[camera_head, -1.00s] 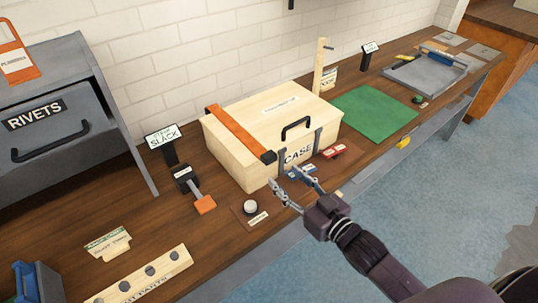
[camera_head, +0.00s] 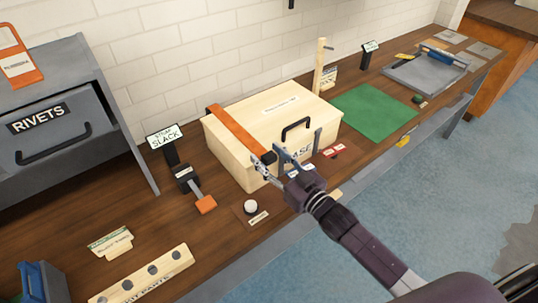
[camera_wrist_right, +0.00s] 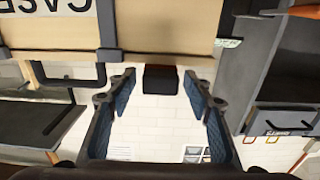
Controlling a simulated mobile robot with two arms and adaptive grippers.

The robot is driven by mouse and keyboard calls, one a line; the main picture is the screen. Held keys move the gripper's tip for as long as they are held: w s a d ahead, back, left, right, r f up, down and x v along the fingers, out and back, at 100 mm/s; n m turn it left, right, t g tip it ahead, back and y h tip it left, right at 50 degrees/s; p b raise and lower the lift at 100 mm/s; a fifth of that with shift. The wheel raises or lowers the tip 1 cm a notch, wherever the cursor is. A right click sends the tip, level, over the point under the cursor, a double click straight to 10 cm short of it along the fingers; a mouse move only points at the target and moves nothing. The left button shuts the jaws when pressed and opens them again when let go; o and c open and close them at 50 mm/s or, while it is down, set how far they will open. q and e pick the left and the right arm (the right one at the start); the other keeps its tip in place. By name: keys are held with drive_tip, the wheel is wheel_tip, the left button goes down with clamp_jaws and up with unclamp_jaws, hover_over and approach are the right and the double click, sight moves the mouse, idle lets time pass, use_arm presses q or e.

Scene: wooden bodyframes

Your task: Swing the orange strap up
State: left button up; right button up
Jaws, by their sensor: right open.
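The orange strap (camera_head: 233,127) lies across the left end of the lid of the pale wooden case (camera_head: 213,146). Its dark end piece reaches the lid's front edge and is partly covered by my gripper in the head view. My right gripper (camera_head: 266,156) is open at the case's front, with its fingertips close to that end. In the right wrist view the dark strap end (camera_wrist_right: 160,79) shows between the two spread fingers; I cannot tell whether they touch it. My left gripper is not in view.
The case's black handle (camera_head: 296,127) is right of my gripper. The strap slack sign (camera_head: 166,137) and an orange-ended dark tool (camera_head: 194,190) stand left of the case. A round white knob (camera_head: 250,206) sits in front. A green mat (camera_head: 374,112) lies right.

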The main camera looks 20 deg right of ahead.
drive_tip(key=shift+c, duration=0.4)
clamp_jaws()
